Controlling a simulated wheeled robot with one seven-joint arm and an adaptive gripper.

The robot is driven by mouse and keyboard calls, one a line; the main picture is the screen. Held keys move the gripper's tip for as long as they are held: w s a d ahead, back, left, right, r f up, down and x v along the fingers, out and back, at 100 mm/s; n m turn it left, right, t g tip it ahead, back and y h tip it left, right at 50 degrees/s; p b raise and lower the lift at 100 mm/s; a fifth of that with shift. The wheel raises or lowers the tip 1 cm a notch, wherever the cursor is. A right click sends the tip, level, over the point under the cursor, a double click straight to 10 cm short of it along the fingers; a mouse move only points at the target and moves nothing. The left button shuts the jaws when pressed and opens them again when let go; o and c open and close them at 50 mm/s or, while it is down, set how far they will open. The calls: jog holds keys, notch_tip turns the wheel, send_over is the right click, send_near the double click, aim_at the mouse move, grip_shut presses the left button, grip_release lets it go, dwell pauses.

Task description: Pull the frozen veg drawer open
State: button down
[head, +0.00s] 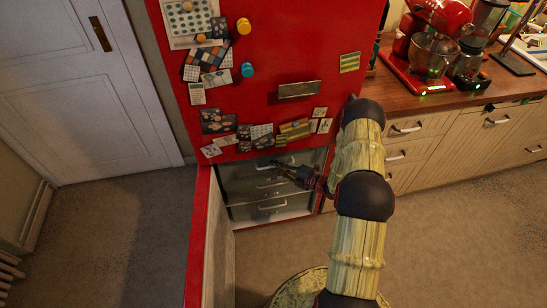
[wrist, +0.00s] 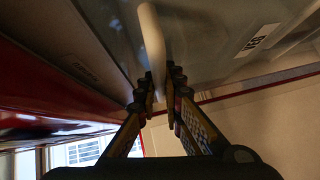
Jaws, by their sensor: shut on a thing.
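The open freezer compartment under the red fridge shows several stacked grey drawers (head: 240,190) in the head view, with pale handles. The lowest drawer's handle (head: 272,207) shows clear of the arm. My gripper (head: 279,167) reaches in from the right, at the upper part of the drawers. In the wrist view, my gripper (wrist: 160,88) is shut on a pale drawer handle (wrist: 151,38), with a finger on each side. A white label (wrist: 257,40) sits on the drawer front to the right; its lettering is too small to read. I cannot tell which drawer is frozen veg.
The freezer door (head: 198,235) stands open on the left. A round patterned stool or rug (head: 293,288) lies at the front, below my arm. Wooden cabinets (head: 440,145) stand to the right. The grey floor (head: 120,230) on the left is clear.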

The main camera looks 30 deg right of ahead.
jog(key=s+a+p, duration=0.2)
jog(key=s, duration=0.8)
jog(key=s+a+p, duration=0.3)
jog(key=s, duration=0.6)
jog(key=shift+s+a, duration=0.3)
jog(key=shift+s, duration=0.05)
jog(key=c, duration=1.9)
grip_release()
jog(key=v, duration=1.2)
